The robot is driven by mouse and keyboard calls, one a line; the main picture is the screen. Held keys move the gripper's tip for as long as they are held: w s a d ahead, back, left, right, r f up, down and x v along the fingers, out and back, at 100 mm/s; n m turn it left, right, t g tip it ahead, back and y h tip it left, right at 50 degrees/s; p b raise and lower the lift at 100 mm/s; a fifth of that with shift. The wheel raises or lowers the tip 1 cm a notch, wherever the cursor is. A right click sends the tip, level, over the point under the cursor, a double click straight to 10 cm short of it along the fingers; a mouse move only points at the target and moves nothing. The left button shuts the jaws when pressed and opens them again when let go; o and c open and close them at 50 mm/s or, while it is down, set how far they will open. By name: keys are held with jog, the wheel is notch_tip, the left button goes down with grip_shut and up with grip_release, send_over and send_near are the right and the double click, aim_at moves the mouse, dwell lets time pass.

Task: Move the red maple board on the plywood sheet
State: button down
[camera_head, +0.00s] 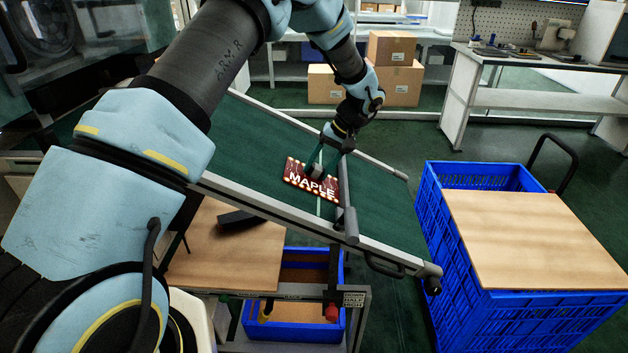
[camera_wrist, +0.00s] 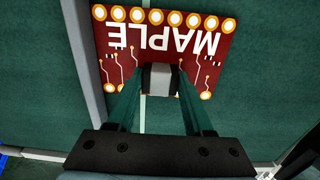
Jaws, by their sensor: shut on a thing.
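The red maple board (camera_head: 312,181) has white MAPLE lettering and a row of gold-ringed holes. It is at the lower end of the green sloping conveyor, beside the grey end bar. My gripper (camera_head: 322,166) reaches down to it from above and is shut on it. In the wrist view the board (camera_wrist: 122,42) shows beyond the green fingers (camera_wrist: 160,95), which close on a grey and white part at its edge. I cannot tell whether the board touches the belt. The plywood sheet (camera_head: 540,235) lies on a blue crate at the right, apart from the board.
The green conveyor (camera_head: 255,150) has a raised side rail and a grey end bar (camera_head: 348,215). The blue crate (camera_head: 470,310) stands beyond its lower end. A wooden bench top (camera_head: 225,255) and another blue crate (camera_head: 290,325) are below. The plywood's top is bare.

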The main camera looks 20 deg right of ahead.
aim_at(276, 161)
jog(key=shift+w+a+r+p, duration=0.4)
jog(key=shift+w+a+r, duration=0.3)
jog(key=shift+a, duration=0.8)
jog(key=shift+w+a+r+p, duration=0.4)
jog(key=shift+w+a+r, duration=0.35)
jog(key=shift+a, duration=0.7)
jog(key=shift+w+a+r+p, duration=0.5)
jog(key=shift+a+r, duration=0.35)
jog(key=shift+a, duration=0.65)
jog(key=shift+d+r+p, duration=0.15)
jog(key=shift+r+p, duration=0.4)
jog(key=shift+r, duration=0.45)
jog(key=shift+d+r+p, duration=0.15)
jog(key=shift+r+p, duration=0.35)
jog(key=shift+r, duration=0.5)
notch_tip(276, 161, up, 4)
jog(key=shift+r+p, duration=0.1)
jog(key=shift+p, duration=1.1)
jog(key=shift+s, duration=0.15)
